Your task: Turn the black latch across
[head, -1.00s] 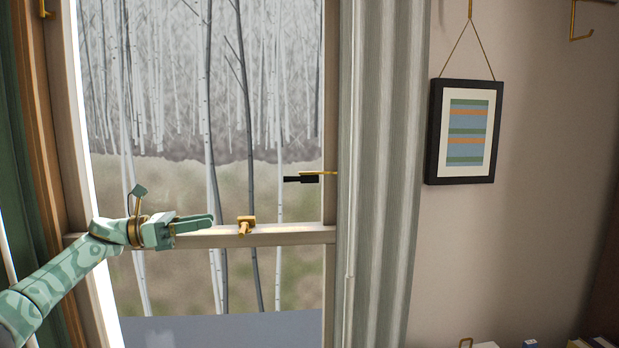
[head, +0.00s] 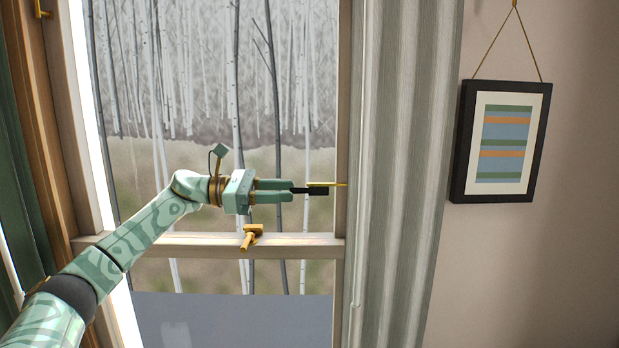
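The black latch (head: 318,191) is in the head view, near the window's right side. It lies roughly level and points left from a brass piece at the right window post. Its thin left end reaches the fingertips of my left gripper (head: 291,190). That gripper comes from the left, level, with its two green fingers apart, one above and one below the line of the latch. I cannot tell whether the fingers touch the latch. My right gripper is not in view.
A brass catch (head: 252,236) sits on the window's wooden crossbar (head: 200,243), just below my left gripper. A grey-green curtain (head: 395,170) hangs close to the right of the latch. A framed striped picture (head: 503,140) hangs on the wall further right.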

